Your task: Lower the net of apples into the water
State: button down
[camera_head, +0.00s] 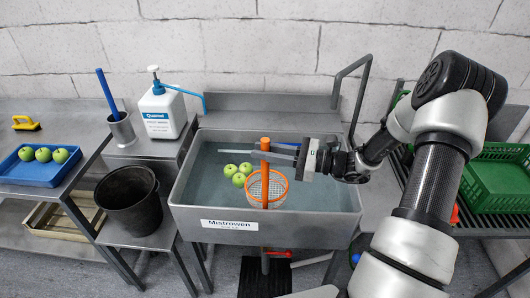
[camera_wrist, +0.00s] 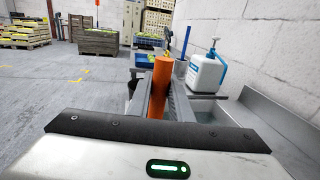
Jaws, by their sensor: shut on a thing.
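The net has an upright orange handle (camera_head: 265,154) and an orange ring with pale mesh (camera_head: 267,190). My gripper (camera_head: 268,153) is shut on the handle, which also stands between the fingers in the wrist view (camera_wrist: 160,88). The net hangs at the front of the grey sink (camera_head: 192,213). Green apples (camera_head: 239,180) lie in a cluster at the ring's left; they look outside the mesh, in the water (camera_head: 215,172). I cannot tell how deep the mesh sits.
A black bucket (camera_head: 130,205), a white jug (camera_head: 163,115) and a steel cup with a blue-handled tool (camera_head: 120,128) stand left of the sink. A blue tray (camera_head: 30,178) holds apples further left. A bent grey pipe (camera_head: 340,75) rises behind. A green crate (camera_head: 495,190) stands right.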

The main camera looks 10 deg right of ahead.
jog(key=shift+r+p, duration=3.9)
jog(key=shift+r, duration=1.45)
